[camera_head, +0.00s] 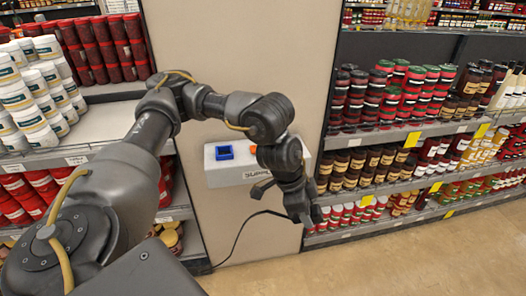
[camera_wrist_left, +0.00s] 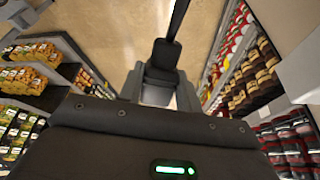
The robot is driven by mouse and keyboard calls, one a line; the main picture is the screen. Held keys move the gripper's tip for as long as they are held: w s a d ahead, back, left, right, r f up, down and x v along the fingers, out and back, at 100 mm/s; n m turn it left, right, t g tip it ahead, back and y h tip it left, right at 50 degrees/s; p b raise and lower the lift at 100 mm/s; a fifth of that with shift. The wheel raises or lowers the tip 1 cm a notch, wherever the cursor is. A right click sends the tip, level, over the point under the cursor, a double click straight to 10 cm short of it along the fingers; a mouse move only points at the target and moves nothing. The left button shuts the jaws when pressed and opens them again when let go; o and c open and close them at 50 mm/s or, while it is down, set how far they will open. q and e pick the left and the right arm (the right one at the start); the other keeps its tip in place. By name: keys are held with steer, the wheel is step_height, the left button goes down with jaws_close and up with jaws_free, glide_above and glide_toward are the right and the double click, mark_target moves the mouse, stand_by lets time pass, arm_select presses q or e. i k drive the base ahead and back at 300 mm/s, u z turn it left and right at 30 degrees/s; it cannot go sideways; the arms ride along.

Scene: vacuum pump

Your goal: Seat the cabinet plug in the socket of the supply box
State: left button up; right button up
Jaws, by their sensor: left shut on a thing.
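The supply box (camera_head: 230,177) is a white box on the beige pillar, with a blue square socket (camera_head: 224,152) on its upper left. My left gripper (camera_head: 306,217) hangs to the right of and below the box, apart from the socket. It is shut on the dark cabinet plug (camera_wrist_left: 161,66), which shows between the fingers in the left wrist view with its black cable (camera_wrist_left: 177,18) running away from it. In the head view the plug is mostly hidden by the gripper, and the cable (camera_head: 241,228) curves down to the lower left. My right gripper is not in view.
My left arm crosses in front of the box and hides its right part. Shelves with jars (camera_head: 385,100) stand right of the pillar, and shelves with white tubs (camera_head: 28,105) and red jars stand left. The floor (camera_head: 400,262) in front is clear.

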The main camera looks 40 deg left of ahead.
mark_target(225, 156)
steer(key=z, duration=0.5)
steer(key=k, duration=1.15)
steer(key=u, duration=1.2)
steer(key=i, duration=0.5)
